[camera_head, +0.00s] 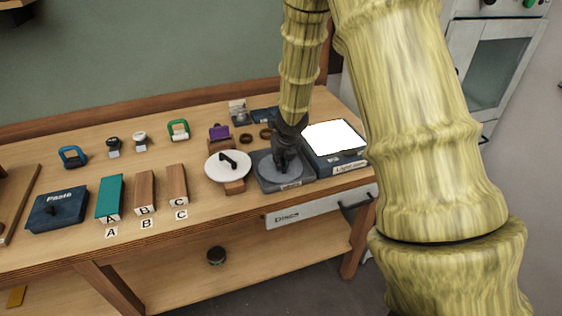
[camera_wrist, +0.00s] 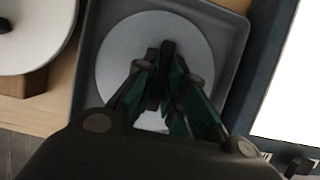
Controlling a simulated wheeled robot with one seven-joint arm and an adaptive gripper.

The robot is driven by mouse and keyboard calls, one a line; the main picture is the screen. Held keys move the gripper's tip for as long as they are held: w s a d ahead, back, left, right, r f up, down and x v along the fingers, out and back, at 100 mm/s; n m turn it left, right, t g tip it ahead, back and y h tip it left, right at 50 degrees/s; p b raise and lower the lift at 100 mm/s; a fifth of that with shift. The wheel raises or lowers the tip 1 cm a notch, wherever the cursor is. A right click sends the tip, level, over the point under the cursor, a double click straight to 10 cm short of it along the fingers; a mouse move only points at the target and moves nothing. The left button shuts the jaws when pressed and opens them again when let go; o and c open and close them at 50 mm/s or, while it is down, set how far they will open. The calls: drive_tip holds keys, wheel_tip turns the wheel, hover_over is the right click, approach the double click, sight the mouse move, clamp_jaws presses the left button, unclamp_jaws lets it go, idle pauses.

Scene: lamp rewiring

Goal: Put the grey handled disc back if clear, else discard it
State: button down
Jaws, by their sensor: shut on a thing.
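The grey handled disc (camera_head: 266,170) lies in a shallow dark tray (camera_head: 262,183) at the right part of the bench. In the wrist view the disc (camera_wrist: 116,52) looks flat inside the tray (camera_wrist: 86,82). My gripper (camera_head: 283,160) points down over it. Its fingers (camera_wrist: 166,82) are shut on the black handle of the disc. Part of the disc is hidden by the fingers. I cannot tell whether the disc touches the tray floor. A lit white light box (camera_head: 332,136) stands right beside the tray.
A white disc with a black handle (camera_head: 215,168) sits on a wooden block left of the tray. Paste box (camera_head: 52,212), blocks marked A, B and C, and several small handled tools stand further left. A drawer marked Discs (camera_head: 310,211) is below the bench top.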

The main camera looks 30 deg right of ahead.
idle(0.3)
drive_tip(key=c, duration=1.5)
unclamp_jaws()
drive_tip(key=shift+s+r, duration=0.15)
drive_tip(key=shift+r, duration=0.45)
drive_tip(key=p+v, duration=0.3)
drive_tip(key=v, duration=0.8)
drive_tip(key=shift+s+a+p, duration=0.1)
drive_tip(key=shift+s+p, duration=0.05)
drive_tip(key=shift+p, duration=0.15)
